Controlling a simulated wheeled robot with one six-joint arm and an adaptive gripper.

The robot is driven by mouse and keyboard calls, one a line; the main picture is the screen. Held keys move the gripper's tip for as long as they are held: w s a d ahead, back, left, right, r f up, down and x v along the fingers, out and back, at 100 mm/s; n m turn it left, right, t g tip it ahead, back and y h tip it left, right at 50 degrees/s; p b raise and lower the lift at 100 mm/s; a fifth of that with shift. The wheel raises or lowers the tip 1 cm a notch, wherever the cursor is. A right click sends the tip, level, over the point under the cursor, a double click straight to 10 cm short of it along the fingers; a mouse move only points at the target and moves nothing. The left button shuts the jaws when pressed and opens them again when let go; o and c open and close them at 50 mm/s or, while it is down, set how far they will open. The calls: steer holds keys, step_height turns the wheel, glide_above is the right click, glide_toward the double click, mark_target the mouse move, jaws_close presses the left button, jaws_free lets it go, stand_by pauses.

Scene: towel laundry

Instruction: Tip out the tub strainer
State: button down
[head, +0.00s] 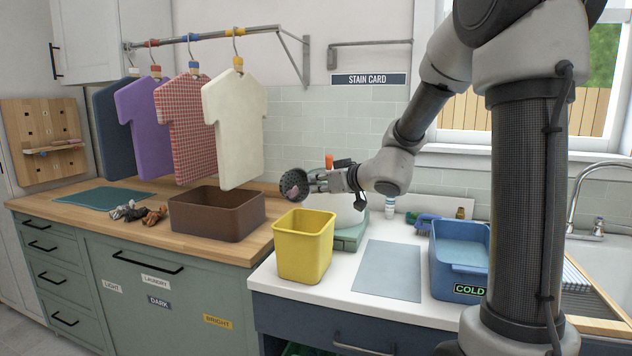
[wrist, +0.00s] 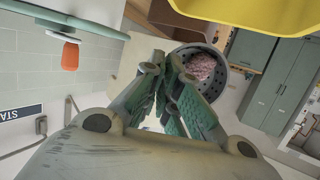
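The tub strainer (head: 289,179) is a small dark, round, perforated cup. It is held in the air above the back of the yellow bin (head: 303,248), with its open side turned toward the head camera. A pinkish clump of lint (wrist: 201,67) sits inside the strainer, which also shows in the wrist view (wrist: 217,84). My gripper (head: 312,182) reaches in from the right and its fingers (wrist: 168,72) close at the strainer's edge. The exact contact is partly hidden by the fingers. The yellow bin's inside bottom is hidden in the head view.
A brown box (head: 217,215) stands left of the bin, and a blue COLD tub (head: 459,262) stands to the right. A grey-blue mat (head: 388,270) lies bare between bin and tub. Shirts hang from a rail (head: 210,36). Small dark cloths (head: 137,212) lie on the wooden counter.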

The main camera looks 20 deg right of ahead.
steer(key=shift+s+d+f+t+y, duration=0.2)
steer(key=shift+s+f+t+y, duration=0.35)
steer(key=shift+t, duration=0.95)
steer(key=shift+s+d+f+t+y, duration=0.3)
steer(key=shift+t+y, duration=0.5)
steer(key=shift+t, duration=0.7)
steer(key=shift+s+d+f+t+y, duration=0.1)
steer(key=shift+s+f+t+y, duration=0.4)
steer(key=shift+t, duration=1)
steer(key=shift+r, duration=0.1)
